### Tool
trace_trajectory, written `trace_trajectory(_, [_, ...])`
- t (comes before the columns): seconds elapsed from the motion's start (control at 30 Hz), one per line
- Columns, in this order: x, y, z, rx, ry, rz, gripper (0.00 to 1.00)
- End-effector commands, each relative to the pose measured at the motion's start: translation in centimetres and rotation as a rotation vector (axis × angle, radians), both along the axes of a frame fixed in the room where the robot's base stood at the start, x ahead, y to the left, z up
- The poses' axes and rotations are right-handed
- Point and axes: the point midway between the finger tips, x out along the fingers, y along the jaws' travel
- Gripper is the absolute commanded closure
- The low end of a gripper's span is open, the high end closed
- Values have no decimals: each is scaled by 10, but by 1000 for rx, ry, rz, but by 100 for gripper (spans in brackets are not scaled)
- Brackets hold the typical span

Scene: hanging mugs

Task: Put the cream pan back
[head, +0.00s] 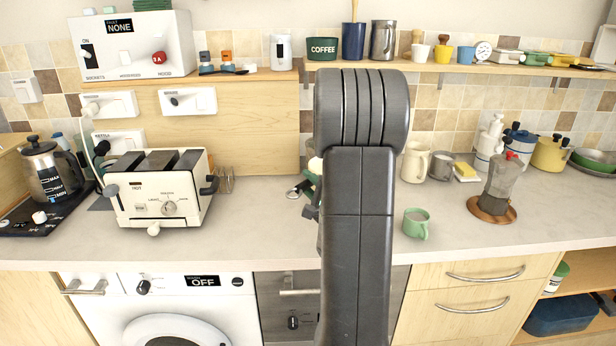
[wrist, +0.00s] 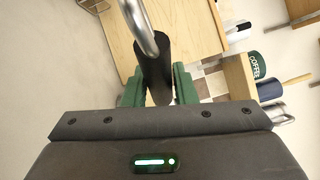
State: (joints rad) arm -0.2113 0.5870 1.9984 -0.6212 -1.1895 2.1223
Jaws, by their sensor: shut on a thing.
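My gripper (wrist: 158,82) shows in the wrist view with its green fingers shut on a black handle (wrist: 154,62). A curved, shiny metal bar (wrist: 140,25) rises from that handle and leaves the picture at the top. I cannot tell from this view whether the handle belongs to the cream pan. No cream pan body can be made out in either view. In the head view my own arm covers the gripper and most of what it holds; only small dark and pale bits show at the arm's left edge.
The worktop (head: 270,229) carries a toaster (head: 162,190), a kettle (head: 50,172), a green mug (head: 416,223), a cream jug (head: 416,162) and a moka pot (head: 495,187). A yellow pot (head: 550,154) stands at the right. Above is a crowded wall shelf (head: 470,69).

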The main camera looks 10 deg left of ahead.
Motion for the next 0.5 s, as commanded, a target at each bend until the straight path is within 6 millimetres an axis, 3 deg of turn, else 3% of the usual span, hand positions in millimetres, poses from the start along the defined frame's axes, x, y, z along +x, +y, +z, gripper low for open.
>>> trace_trajectory(0.5, [0,0,-3,4,11,4,100])
